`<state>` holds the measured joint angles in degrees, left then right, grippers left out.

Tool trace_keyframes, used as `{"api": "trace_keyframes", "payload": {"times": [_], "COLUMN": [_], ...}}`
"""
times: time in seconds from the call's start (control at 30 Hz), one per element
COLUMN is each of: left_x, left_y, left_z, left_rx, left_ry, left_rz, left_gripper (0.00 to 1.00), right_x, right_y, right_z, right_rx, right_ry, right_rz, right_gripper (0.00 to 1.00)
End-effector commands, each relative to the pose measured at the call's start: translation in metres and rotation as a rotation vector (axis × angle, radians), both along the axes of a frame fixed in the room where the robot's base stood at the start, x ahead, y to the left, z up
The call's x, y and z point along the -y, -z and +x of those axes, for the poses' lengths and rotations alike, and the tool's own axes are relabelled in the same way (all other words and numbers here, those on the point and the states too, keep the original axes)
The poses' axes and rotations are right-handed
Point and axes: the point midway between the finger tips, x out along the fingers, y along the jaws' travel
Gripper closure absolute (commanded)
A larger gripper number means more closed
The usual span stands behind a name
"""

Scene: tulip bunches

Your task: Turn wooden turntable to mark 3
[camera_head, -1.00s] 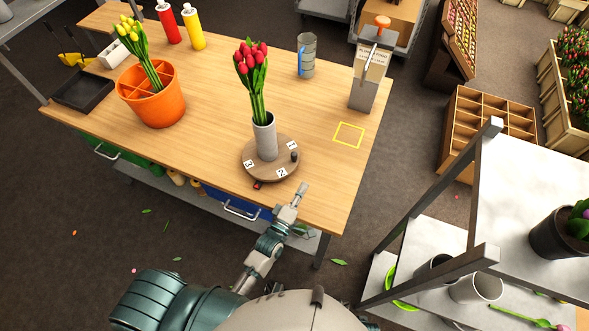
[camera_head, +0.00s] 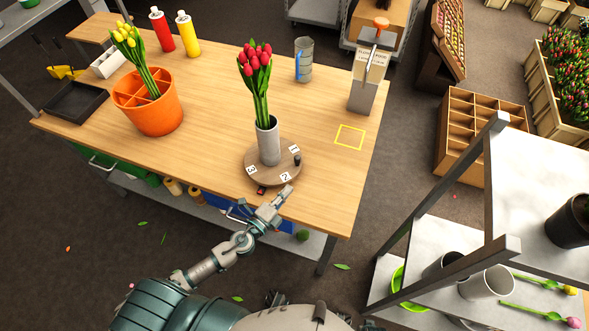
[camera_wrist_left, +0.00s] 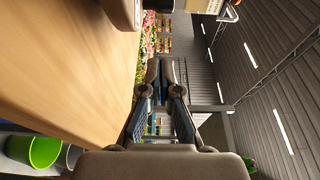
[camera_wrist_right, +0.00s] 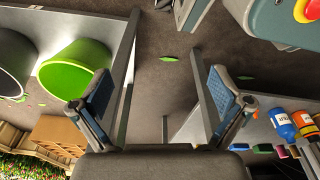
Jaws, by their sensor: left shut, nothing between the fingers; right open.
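The round wooden turntable (camera_head: 259,176) lies on the workbench near its front edge. White labels 1, 2 and 3 sit on its rim: 1 at the back right, 2 at the front right, 3 at the front left. A dark knob (camera_head: 297,160) stands near label 1. A red marker (camera_head: 261,190) at the front lies between labels 3 and 2. A grey vase (camera_head: 269,146) with red tulips (camera_head: 256,66) stands on the turntable. My left gripper (camera_head: 287,191) is shut and empty, just in front of the turntable near label 2. My right gripper (camera_wrist_right: 155,85) is open and empty.
An orange divided bucket (camera_head: 150,108) with yellow tulips stands left on the workbench (camera_head: 210,95). A yellow square outline (camera_head: 350,136) and a grey dispenser (camera_head: 368,85) are to the right. A metal shelf (camera_head: 450,235) with pots stands at the right, apart from the bench.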

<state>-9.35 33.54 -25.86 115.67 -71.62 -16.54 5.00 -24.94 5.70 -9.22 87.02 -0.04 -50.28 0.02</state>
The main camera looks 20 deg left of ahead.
Motion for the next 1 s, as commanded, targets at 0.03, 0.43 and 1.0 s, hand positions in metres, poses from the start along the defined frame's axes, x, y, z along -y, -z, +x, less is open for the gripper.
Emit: {"api": "trace_keyframes", "payload": {"times": [0.03, 0.43, 1.0], "left_x": [0.004, 0.006, 0.000], "left_y": [-0.006, 0.000, 0.000], "left_z": [0.012, 0.078, 0.089], "left_rx": [0.005, 0.000, -0.002], "left_ry": [0.000, 0.001, -0.001], "left_rz": [-0.001, -0.001, -0.003], "left_gripper": [1.00, 1.00, 1.00], "right_x": [0.001, 0.003, 0.003], "right_y": [0.003, 0.024, 0.022], "right_z": [-0.005, -0.020, -0.019], "right_rx": [-0.005, -0.012, -0.011], "right_ry": [-0.001, -0.004, -0.004], "right_rz": [-0.001, -0.001, -0.002], "right_gripper": [0.00, 0.00, 0.00]}}
